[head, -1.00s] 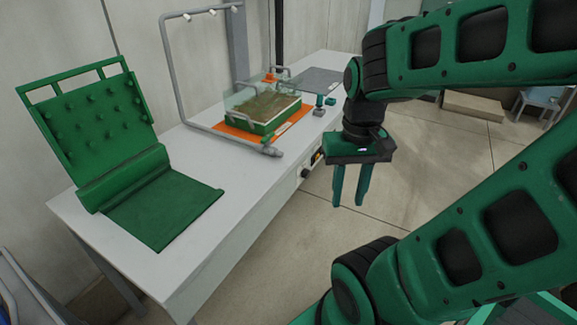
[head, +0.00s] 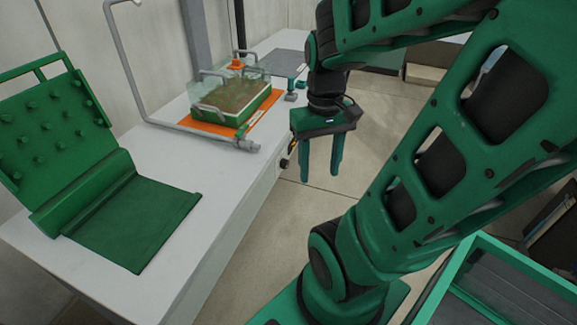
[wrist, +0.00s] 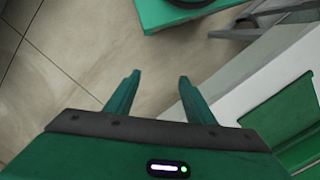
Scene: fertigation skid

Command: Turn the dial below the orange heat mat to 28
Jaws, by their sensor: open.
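The orange heat mat (head: 205,128) lies on the white bench under a green soil tray (head: 239,121) with a clear cover. A small dark round knob (head: 284,163), seemingly the dial, sits on the bench's front face below the mat. Its marks and setting are too small to read. My gripper (head: 320,176) points down, open and empty, to the right of the knob and apart from it, over the floor in front of the bench. In the wrist view its two fingers (wrist: 159,80) are spread with only floor between them; no dial shows there.
The white bench (head: 215,218) runs along the wall. A grey pipe frame (head: 128,75) stands around the tray's left side. A green folded sheet (head: 135,222) lies at the bench's near end. Open tiled floor (head: 270,240) lies in front of the bench.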

